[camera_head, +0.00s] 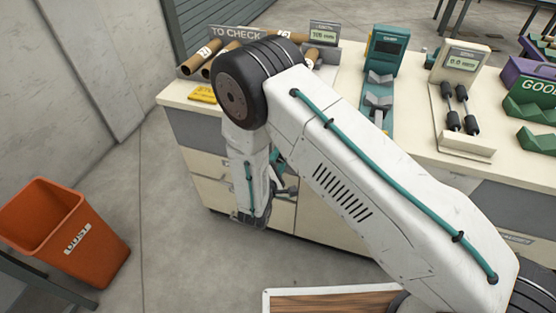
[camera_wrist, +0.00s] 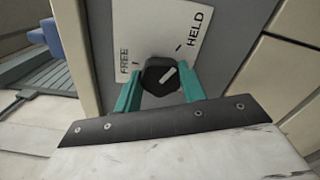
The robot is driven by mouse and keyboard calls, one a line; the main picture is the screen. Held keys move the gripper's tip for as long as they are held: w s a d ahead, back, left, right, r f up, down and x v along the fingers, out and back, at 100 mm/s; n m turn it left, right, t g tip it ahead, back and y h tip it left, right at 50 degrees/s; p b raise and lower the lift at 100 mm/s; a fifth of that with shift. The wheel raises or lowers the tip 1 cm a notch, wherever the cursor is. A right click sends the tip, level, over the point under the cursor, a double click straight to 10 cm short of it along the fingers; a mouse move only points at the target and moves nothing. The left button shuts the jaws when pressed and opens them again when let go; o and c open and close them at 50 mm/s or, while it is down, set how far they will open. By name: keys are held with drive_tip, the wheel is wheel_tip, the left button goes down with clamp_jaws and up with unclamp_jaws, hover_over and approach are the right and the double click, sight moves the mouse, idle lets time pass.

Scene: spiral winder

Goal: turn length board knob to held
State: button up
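The length board knob (camera_wrist: 158,75) is black and faceted, with a pale pointer line that slants up and to the right in the wrist view. It sits on a white plate (camera_wrist: 150,35) marked FREE on the left and HELD on the right. My gripper (camera_wrist: 160,78) has teal fingers, one on each side of the knob. Thin gaps seem to show between fingers and knob, so it looks open around it; contact is not clear. In the head view my gripper (camera_head: 250,216) is low before the bench front, and my arm hides the knob.
The bench (camera_head: 185,92) carries brown tubes by a TO CHECK sign (camera_head: 236,33), a teal device (camera_head: 387,45), a cream display device (camera_head: 460,62) and green holders by a GOOD sign (camera_head: 540,85). An orange bin (camera_head: 60,230) stands at the left. Floor between bin and bench is clear.

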drive_tip(key=o, duration=0.4)
drive_tip(key=v, duration=0.8)
idle(0.4)
